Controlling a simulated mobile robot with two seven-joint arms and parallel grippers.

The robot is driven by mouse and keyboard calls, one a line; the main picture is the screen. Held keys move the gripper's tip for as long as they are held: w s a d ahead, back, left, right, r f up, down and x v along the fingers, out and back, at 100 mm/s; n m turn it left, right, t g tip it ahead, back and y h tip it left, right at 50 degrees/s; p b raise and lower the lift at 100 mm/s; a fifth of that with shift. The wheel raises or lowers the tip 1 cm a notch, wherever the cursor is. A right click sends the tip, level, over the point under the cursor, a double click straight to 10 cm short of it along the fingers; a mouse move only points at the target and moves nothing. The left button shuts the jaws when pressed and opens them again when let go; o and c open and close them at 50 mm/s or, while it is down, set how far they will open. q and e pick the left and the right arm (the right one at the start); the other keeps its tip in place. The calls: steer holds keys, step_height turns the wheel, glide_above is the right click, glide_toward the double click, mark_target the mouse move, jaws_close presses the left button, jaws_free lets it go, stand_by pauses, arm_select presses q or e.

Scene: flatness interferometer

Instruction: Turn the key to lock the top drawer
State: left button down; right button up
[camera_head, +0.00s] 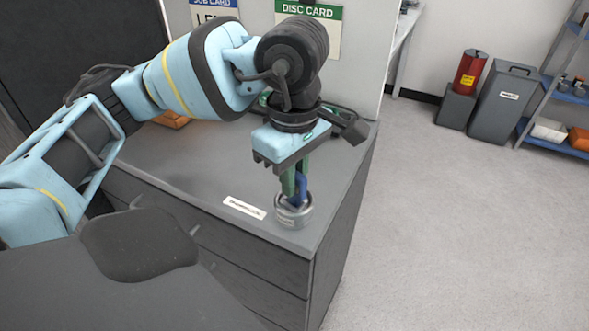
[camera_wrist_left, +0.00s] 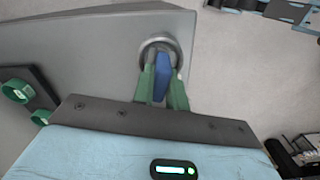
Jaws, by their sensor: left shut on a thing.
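A round grey metal lock (camera_head: 293,215) sits on the top of the grey drawer cabinet (camera_head: 205,180), near its front right corner. It also shows in the left wrist view (camera_wrist_left: 172,42). A blue key (camera_head: 300,190) stands up from the lock. My left gripper (camera_head: 295,190) points down over it, its green fingers shut on the blue key. In the left wrist view the key (camera_wrist_left: 161,78) lies between the two fingers. How the key meets the lock is partly hidden by the fingers. The drawer fronts face the lower part of the head view. My right gripper is not in view.
A white label strip (camera_head: 244,208) lies on the cabinet top left of the lock. An orange object (camera_head: 172,120) and a dark device (camera_head: 345,125) are farther back. Upright panel with cards (camera_head: 350,60) stands behind. Bins (camera_head: 500,100) and a shelf (camera_head: 570,95) are at the far right; the floor between is clear.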

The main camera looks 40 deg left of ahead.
arm_select(q)
steer(key=shift+f, duration=0.45)
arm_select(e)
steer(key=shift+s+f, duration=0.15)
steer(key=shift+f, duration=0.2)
arm_select(q)
steer(key=n, duration=0.2)
steer(key=shift+n, duration=0.3)
steer(key=c, duration=1.3)
jaws_free()
steer(key=shift+c, duration=0.2)
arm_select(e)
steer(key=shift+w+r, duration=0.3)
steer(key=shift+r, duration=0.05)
arm_select(q)
step_height(320, 180, up, 8)
steer(key=shift+f+p, duration=0.1)
steer(key=shift+p, duration=0.45)
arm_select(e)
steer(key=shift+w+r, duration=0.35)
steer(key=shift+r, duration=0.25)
